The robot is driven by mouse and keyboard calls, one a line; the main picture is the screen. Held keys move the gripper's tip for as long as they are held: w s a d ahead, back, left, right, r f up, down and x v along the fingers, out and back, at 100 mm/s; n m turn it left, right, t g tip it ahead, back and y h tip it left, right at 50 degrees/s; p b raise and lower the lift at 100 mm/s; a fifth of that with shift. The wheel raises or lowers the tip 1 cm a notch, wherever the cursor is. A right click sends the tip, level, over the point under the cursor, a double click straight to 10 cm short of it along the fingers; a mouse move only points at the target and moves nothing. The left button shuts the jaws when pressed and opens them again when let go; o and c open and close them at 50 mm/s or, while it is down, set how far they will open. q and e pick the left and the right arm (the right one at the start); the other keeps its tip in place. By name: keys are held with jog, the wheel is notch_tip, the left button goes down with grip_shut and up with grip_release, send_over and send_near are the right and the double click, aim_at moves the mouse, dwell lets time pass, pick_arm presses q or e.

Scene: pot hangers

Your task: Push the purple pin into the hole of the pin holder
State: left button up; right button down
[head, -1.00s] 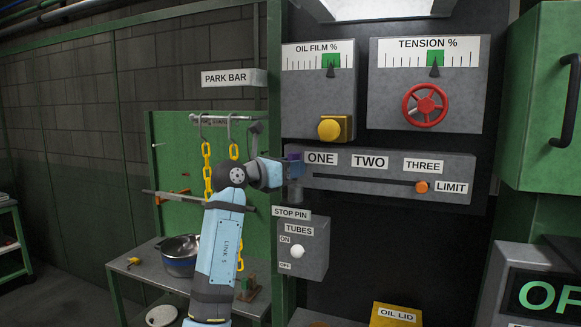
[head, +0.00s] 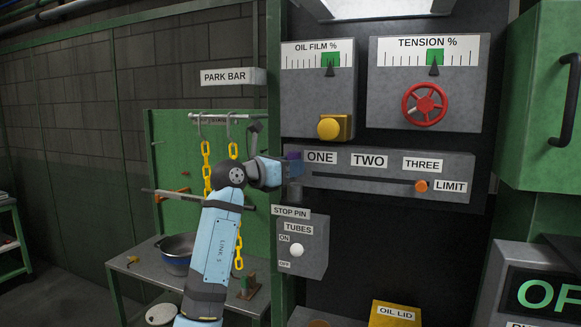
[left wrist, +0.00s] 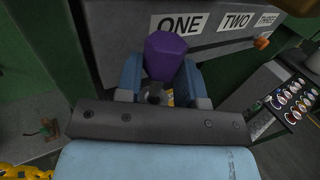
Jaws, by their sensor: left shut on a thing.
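The purple pin (head: 293,157) is upright between the fingers of my left gripper (head: 288,170), beside the left end of the grey slider panel. In the left wrist view the pin's purple head (left wrist: 165,55) stands between the two blue fingers of the shut left gripper (left wrist: 160,82). A grey cylinder that looks like the pin holder (head: 295,190) is just below the gripper, above the "STOP PIN" label (head: 290,212). The hole and the pin's lower end are hidden, so I cannot tell how deep the pin sits. My right gripper is not in view.
The slider panel (head: 385,163) with an orange knob is close right of the gripper. The "TUBES" switch box (head: 312,258) is below. Yellow chains (head: 206,165) hang behind my left arm. A steel pan (head: 177,250) stands on the bench.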

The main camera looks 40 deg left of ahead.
aim_at(291, 185)
pick_arm(q)
jog(key=shift+w+d, duration=0.1)
jog(key=shift+d, duration=0.05)
dwell(0.4)
jog(key=shift+f+b, duration=1.4)
jog(key=shift+f, duration=0.85)
jog(key=o, duration=1)
jog(key=shift+s, duration=0.2)
jog(key=b+v, duration=0.3)
jog(key=v, duration=1)
jog(key=shift+s+a+b, duration=0.2)
jog(key=shift+s+b, duration=0.05)
jog(key=shift+b, duration=0.15)
